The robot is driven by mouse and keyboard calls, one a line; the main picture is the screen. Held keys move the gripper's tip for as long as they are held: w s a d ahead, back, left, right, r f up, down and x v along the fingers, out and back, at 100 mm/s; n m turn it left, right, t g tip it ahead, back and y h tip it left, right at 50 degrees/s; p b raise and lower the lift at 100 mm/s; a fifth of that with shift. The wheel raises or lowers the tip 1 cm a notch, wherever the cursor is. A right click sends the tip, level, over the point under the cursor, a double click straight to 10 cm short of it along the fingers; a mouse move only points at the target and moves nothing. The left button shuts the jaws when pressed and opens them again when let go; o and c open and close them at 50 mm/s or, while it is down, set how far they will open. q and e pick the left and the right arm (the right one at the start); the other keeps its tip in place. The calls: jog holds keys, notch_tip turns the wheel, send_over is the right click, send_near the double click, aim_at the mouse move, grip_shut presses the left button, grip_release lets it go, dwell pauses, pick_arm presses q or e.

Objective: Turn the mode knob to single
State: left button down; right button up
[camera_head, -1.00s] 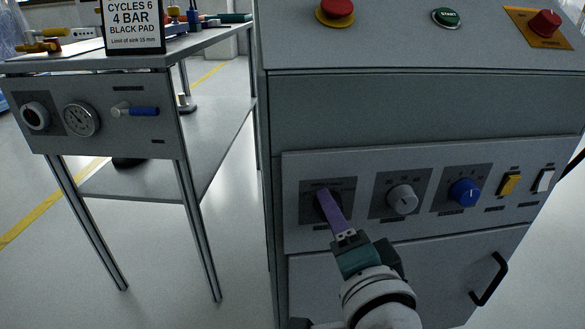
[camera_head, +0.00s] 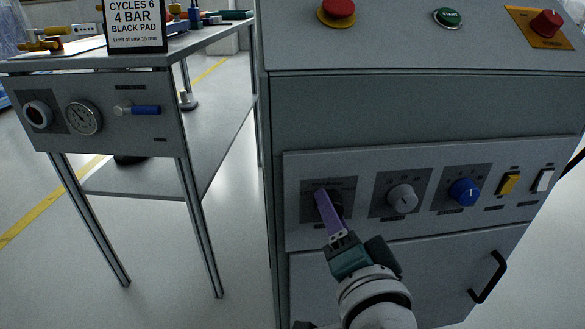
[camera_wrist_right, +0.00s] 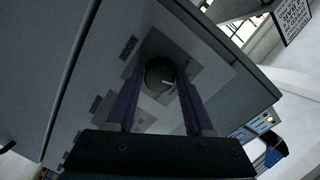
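The control panel (camera_head: 410,222) on the grey cabinet carries a dark round knob (camera_head: 337,203) at its left end, partly hidden by my right gripper (camera_head: 325,198). In the right wrist view the knob (camera_wrist_right: 158,72) has a white pointer line toward the picture's lower right. The two purple fingers of the right gripper (camera_wrist_right: 162,82) stand apart, one on each side of the knob. A thin gap seems to show beside it; contact is not clear. Which label the pointer meets cannot be read. My left gripper is not in view.
Right of the dark knob sit a grey knob (camera_head: 402,198), a blue knob (camera_head: 464,191), a yellow switch (camera_head: 509,183) and a white switch (camera_head: 543,180). A black handle (camera_head: 489,278) sticks out below.

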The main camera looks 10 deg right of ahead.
jog(key=o, duration=0.4)
jog(key=shift+c, duration=0.2)
jog(key=s+r+p, duration=0.1)
jog(key=s+p, duration=0.2)
jog(key=s, duration=0.7)
jog(key=shift+a+p, duration=0.3)
jog(key=shift+r, duration=0.1)
